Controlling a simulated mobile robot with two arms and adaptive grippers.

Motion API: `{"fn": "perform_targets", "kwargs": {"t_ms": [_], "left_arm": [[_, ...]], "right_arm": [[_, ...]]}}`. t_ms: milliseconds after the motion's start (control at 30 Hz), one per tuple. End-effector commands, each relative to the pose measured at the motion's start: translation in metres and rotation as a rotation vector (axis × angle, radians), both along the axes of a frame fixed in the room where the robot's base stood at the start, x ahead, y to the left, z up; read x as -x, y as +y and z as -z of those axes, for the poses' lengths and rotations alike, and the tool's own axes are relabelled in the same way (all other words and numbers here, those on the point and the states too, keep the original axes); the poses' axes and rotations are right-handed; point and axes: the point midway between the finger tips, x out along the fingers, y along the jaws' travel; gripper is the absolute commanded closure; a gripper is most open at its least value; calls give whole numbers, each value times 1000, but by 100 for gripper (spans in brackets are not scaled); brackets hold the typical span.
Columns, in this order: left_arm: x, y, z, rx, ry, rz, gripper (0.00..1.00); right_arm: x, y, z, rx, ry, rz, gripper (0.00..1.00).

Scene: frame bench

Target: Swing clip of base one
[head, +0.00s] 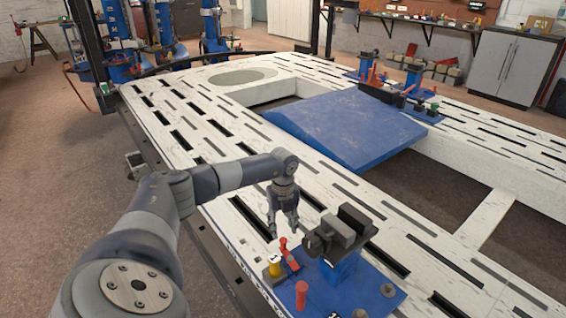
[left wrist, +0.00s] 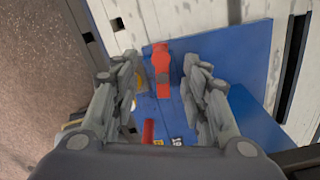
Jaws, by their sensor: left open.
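The clip (head: 289,255) is a red lever standing on a blue base plate (head: 320,297) at the front of the white bench. In the left wrist view the red clip (left wrist: 161,70) shows between my open fingers on the blue plate (left wrist: 225,75). My left gripper (head: 284,228) hangs fingers down just above the clip, open and empty. It also shows in the left wrist view (left wrist: 160,78). I cannot tell whether a finger touches the clip. A yellow cylinder (head: 274,267) stands beside the clip, partly hidden by a finger in the wrist view. My right gripper is not in view.
A dark clamp block (head: 345,230) rises from the same plate, right of the gripper. A red peg (head: 301,294) stands at its front. The slotted white bench (head: 195,115) carries a blue sloped panel (head: 345,125). Another blue base with clamps (head: 410,85) stands at the back.

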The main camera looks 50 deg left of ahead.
Motion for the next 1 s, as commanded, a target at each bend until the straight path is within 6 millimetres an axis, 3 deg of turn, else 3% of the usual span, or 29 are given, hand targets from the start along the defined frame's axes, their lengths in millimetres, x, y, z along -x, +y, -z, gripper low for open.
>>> {"fn": "perform_targets", "kwargs": {"t_ms": [100, 300, 1000], "left_arm": [[-1, 1, -22, -1, -3, -1, 59], [-1, 0, -41, 1, -2, 0, 59], [0, 0, -42, 0, 0, -1, 59]], "right_arm": [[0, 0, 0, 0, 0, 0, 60], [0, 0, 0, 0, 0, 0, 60], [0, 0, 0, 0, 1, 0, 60]]}}
